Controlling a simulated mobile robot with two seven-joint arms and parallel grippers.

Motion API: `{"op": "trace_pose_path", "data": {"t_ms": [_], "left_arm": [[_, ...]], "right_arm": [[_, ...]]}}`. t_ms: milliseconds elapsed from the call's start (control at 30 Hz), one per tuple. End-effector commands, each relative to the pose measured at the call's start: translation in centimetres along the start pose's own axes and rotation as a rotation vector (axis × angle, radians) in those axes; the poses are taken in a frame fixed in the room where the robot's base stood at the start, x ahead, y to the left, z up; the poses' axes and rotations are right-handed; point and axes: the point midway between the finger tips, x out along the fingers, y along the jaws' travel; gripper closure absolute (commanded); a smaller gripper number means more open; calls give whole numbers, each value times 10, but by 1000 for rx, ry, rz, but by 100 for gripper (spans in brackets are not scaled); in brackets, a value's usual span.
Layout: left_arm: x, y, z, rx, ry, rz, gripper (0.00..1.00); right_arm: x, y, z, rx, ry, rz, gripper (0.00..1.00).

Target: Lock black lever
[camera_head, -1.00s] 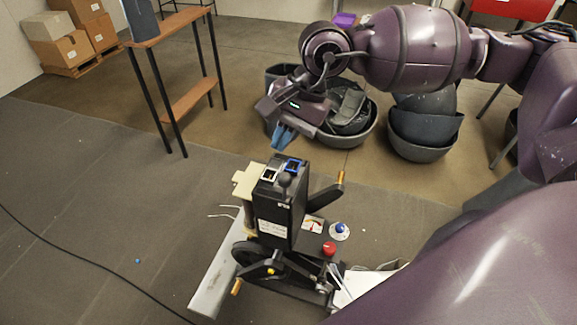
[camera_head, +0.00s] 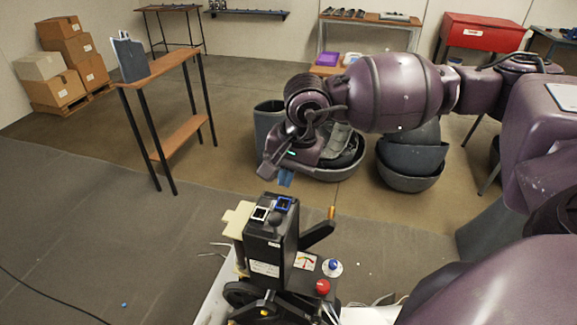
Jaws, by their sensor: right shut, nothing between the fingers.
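The black machine (camera_head: 268,250) stands upright at the lower middle of the head view. A black lever (camera_head: 317,235) with an orange handle (camera_head: 331,213) sticks out from its right side, tilted up to the right. A small black knob (camera_head: 276,218) sits on top, near a blue-framed square (camera_head: 284,203) and a white-framed square (camera_head: 260,213). My right gripper (camera_head: 285,178) is above and behind the machine's top, apart from it. Its blue fingertips point down and are shut, with nothing between them. My left gripper is out of view.
A red button (camera_head: 322,287) and a blue knob (camera_head: 332,267) are right of the machine. Dark bins (camera_head: 411,165) stand on the floor behind. A narrow wooden stand (camera_head: 172,66) is at the left. The grey floor mat (camera_head: 90,220) at left is mostly clear.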

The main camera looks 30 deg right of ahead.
Motion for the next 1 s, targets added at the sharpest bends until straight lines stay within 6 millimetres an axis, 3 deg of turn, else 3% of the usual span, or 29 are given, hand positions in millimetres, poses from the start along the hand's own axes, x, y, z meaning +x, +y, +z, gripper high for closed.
{"op": "trace_pose_path", "data": {"t_ms": [300,500,700,1000], "left_arm": [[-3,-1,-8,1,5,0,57],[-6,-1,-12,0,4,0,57],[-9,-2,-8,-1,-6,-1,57],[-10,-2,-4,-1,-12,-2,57]], "right_arm": [[56,0,1,1,-3,1,100],[83,0,0,1,-2,0,100],[96,0,0,1,0,0,100],[98,0,0,1,0,-1,100]]}}
